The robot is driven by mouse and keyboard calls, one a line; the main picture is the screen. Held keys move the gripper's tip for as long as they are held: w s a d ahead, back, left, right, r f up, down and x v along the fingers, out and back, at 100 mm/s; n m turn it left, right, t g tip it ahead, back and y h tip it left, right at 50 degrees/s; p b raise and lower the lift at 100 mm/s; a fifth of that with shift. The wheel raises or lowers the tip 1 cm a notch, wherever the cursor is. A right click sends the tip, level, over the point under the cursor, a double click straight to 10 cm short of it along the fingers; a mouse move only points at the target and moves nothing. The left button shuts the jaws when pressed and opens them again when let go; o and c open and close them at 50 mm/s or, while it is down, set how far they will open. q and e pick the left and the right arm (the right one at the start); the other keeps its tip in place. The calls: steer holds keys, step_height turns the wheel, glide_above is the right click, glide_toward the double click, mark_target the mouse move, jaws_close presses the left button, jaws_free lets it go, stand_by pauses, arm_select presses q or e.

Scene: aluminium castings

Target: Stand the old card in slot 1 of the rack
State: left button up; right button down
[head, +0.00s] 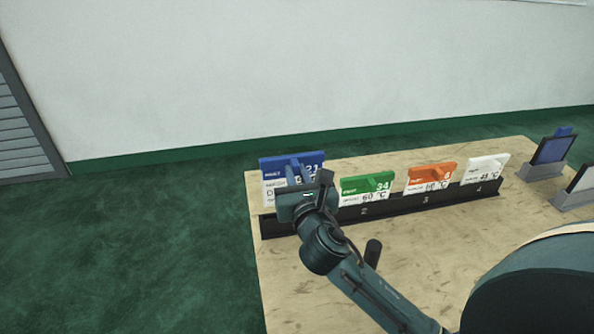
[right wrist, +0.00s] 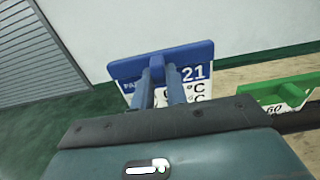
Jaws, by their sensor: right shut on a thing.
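The blue-topped card marked 21 (head: 270,170) is upright at the left end of the black rack (head: 401,207), left of slot 2. My right gripper (head: 298,172) is in front of it and shut on the card's blue tab. In the right wrist view my fingers (right wrist: 158,76) hold the tab, and the card's blue top (right wrist: 126,70) shows beyond them. The gripper hides much of the card and the slot 1 label. I cannot tell whether its lower edge is seated in the slot. My left gripper is not in view.
A green card (head: 350,190) stands in slot 2, an orange card (head: 425,177) in slot 3 and a white card (head: 482,169) in slot 4. Two grey stands with framed panels (head: 551,150) are at the right of the wooden table (head: 300,290). The table front is clear.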

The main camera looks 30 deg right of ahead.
arm_select(q)
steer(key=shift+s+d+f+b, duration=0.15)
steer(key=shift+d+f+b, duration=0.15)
steer(key=shift+b, duration=0.25)
arm_select(e)
steer(key=shift+f, duration=1.15)
arm_select(q)
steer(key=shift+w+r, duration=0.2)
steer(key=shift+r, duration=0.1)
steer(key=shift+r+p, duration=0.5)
steer(key=shift+p, duration=0.2)
arm_select(e)
steer(key=shift+r, duration=0.1)
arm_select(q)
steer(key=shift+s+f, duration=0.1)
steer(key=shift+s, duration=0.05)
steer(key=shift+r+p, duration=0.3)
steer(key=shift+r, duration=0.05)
